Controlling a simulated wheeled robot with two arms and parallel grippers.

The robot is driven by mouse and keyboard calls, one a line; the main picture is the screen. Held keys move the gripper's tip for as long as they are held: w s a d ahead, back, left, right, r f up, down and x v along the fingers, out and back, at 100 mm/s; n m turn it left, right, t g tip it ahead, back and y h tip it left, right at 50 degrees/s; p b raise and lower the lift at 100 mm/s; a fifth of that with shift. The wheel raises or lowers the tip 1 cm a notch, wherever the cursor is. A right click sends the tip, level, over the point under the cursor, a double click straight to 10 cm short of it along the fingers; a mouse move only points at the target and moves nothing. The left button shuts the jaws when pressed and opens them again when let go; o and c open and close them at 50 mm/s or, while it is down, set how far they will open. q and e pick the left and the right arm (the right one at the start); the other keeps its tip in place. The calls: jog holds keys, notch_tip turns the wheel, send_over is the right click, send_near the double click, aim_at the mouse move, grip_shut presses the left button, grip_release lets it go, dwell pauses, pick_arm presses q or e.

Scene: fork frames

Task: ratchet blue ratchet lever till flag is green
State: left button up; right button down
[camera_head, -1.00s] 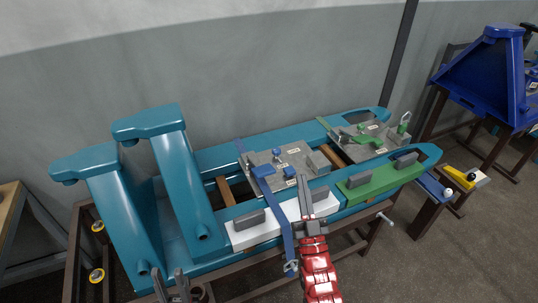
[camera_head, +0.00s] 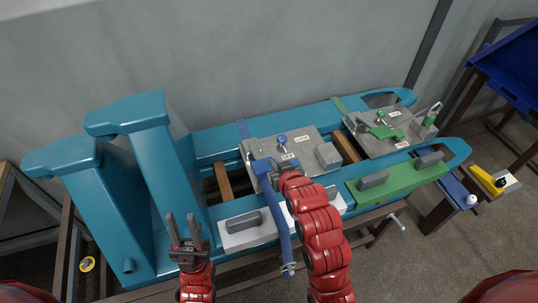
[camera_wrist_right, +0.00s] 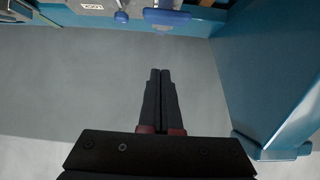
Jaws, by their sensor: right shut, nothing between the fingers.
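A blue ratchet lever (camera_head: 262,167) sits on a grey plate (camera_head: 328,155) beside a blue knob (camera_head: 282,140). Labels reading LOCK and OFF are near the knob. A blue strap (camera_head: 278,215) hangs from the plate over the front beam. My right gripper (camera_wrist_right: 160,72) is shut and empty. In the head view its wrist is beside the lever and hides its fingertips. In the right wrist view the lever (camera_wrist_right: 166,16) and knob (camera_wrist_right: 121,16) are at the top edge, apart from the fingertips. My left gripper (camera_head: 181,220) is open and empty, left of the white block. I cannot make out a flag.
A white block (camera_head: 240,236) with a grey bar is on the front beam. A green block (camera_head: 392,186) and a second plate with green knobs (camera_head: 383,130) are on the right. Two teal angled posts (camera_head: 155,150) stand on the left.

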jog(key=shift+s, duration=0.1)
jog(key=p, duration=0.2)
send_over(267, 167)
jog(key=f, duration=0.2)
jog(key=w+f, duration=0.1)
jog(key=f, duration=0.1)
jog(key=shift+a+f, duration=0.2)
jog(key=shift+f, duration=0.1)
jog(key=f, duration=0.2)
jog(key=f+p, duration=0.1)
jog(key=shift+s+d+f, duration=0.1)
jog(key=shift+s, duration=0.2)
jog(key=shift+s+f, duration=0.15)
jog(key=shift+f, duration=0.35)
